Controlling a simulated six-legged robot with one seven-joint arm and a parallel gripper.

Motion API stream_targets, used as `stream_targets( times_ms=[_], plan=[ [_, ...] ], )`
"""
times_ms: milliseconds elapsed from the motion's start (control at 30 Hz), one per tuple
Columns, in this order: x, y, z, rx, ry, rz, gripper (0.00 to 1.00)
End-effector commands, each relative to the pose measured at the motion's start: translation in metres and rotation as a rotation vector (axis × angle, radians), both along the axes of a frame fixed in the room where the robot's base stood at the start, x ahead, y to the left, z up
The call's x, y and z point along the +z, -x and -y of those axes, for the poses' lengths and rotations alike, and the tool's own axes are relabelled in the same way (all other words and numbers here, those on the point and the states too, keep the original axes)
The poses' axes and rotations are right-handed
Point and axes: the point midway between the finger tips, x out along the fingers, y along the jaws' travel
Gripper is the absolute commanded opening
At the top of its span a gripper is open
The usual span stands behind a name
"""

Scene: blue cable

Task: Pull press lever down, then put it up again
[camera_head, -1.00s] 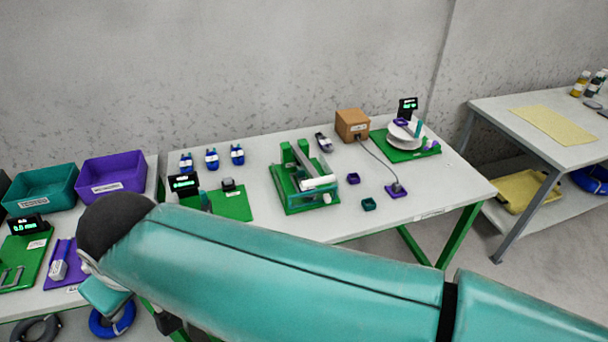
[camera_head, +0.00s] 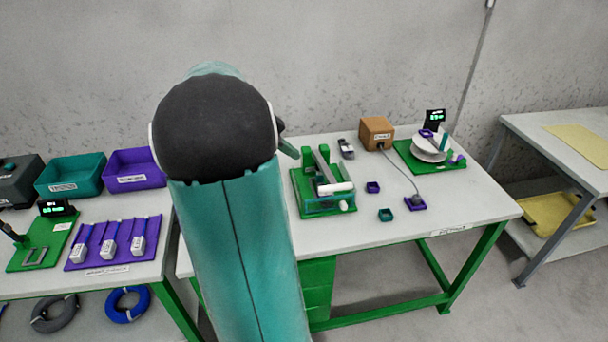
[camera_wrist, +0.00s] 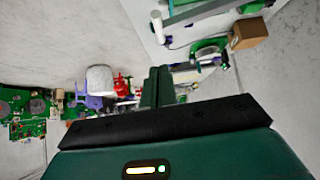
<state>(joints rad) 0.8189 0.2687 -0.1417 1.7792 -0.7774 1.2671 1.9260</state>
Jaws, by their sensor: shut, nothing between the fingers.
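The press (camera_head: 322,205) stands on the right-hand table in the head view. It has a green base and frame. Its lever ends in a white handle (camera_head: 338,188), seen just right of the arm. I cannot tell the lever's exact angle. My gripper shows in the wrist view (camera_wrist: 157,86), with its dark green fingers together and nothing between them. In the head view the gripper is mostly hidden behind my raised arm, left of the press. No contact with the lever shows.
A brown box (camera_head: 376,133) with a cable stands behind the press. A white spool (camera_head: 430,149) on a green mat is at the far right. Small bins (camera_head: 385,215) sit right of the press. My arm covers the table's left part. Another table with bins (camera_head: 134,170) is at left.

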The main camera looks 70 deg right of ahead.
Motion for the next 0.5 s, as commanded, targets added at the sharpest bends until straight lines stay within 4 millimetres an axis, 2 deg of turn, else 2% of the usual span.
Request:
stream_targets(
  times_ms=[267,500],
  plan=[
    [-0.018,0.022,0.015,-0.038,0.020,-0.006,0.00],
    [-0.051,0.049,0.031,-0.035,0.018,-0.006,0.00]
  ],
)
